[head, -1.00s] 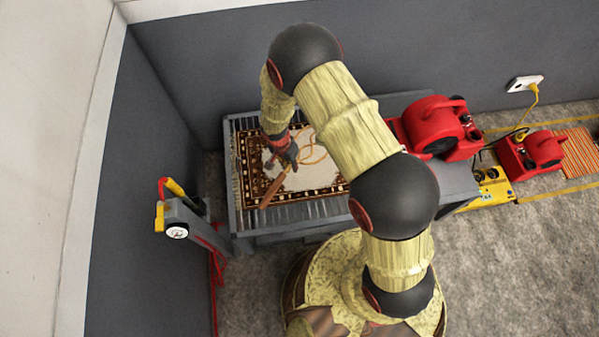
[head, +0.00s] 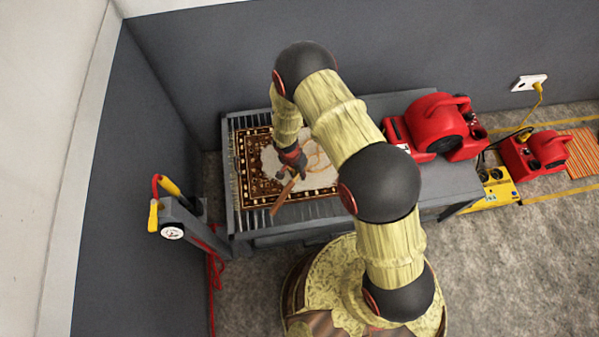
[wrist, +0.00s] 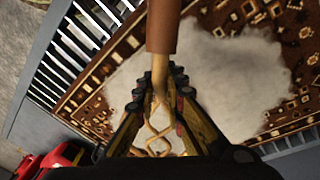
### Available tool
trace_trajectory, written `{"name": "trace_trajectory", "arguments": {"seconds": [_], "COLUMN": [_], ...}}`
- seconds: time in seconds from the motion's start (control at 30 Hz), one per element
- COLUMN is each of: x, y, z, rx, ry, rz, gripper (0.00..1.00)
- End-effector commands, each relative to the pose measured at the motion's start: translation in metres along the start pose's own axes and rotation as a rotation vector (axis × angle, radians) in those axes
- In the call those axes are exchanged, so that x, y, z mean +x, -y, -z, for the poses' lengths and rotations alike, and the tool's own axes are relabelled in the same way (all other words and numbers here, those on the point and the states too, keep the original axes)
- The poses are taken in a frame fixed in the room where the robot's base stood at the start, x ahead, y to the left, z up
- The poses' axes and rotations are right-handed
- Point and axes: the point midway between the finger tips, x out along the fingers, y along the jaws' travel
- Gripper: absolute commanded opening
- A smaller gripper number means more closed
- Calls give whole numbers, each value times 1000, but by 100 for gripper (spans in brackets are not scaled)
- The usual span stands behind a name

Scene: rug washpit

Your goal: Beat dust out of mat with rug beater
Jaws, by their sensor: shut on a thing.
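The mat (head: 257,187), brown with a patterned border, lies flat on a grey slatted bench (head: 234,215). A large pale dusty patch covers its middle; it also shows in the wrist view (wrist: 215,75). My gripper (head: 291,160) is over the mat and shut on the rug beater (head: 284,194). The beater's brown handle end points toward the bench's front edge. In the wrist view the handle (wrist: 163,25) runs up from between my fingers (wrist: 160,88), and the looped cane head (wrist: 158,135) shows below them. Whether the head touches the mat, I cannot tell.
A red blower (head: 432,125) stands on the bench's right part. Another red blower (head: 535,152) and a yellow box (head: 497,187) are on the floor to the right. A grey post with a red-and-yellow handle (head: 180,215) stands left. Walls close off the back and left.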

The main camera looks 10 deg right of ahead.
Motion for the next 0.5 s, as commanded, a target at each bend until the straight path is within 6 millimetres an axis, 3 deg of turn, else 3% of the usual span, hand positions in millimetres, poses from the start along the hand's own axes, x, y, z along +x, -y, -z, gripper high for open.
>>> {"name": "trace_trajectory", "arguments": {"seconds": [0.5], "x": [10], "y": [2], "z": [-1], "rx": [0], "ry": [-1], "rz": [1], "gripper": [0]}}
